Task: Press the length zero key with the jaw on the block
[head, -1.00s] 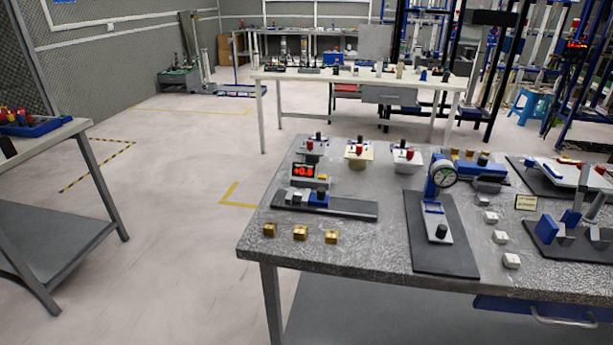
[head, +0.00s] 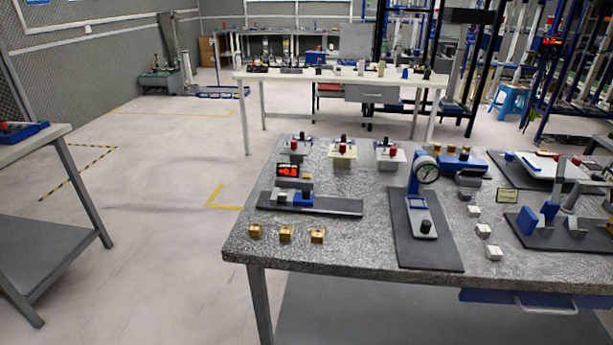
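The length gauge stands at the left of the speckled grey table (head: 345,235). Its small black display (head: 288,170) shows red digits that look like +0.5. Below the display, a grey block (head: 281,195) and a blue jaw part (head: 304,198) sit on a dark base plate (head: 335,206). The block and the jaw look close together, but I cannot tell if they touch. The zero key is too small to make out. Neither of my grippers is in view.
Brass blocks (head: 286,234) lie at the table's front left. A dial gauge stand (head: 422,200) is on a dark mat to the right, with white blocks (head: 482,230) beside it. Small fixtures with red knobs (head: 342,152) stand behind. The floor (head: 150,250) left of the table is clear.

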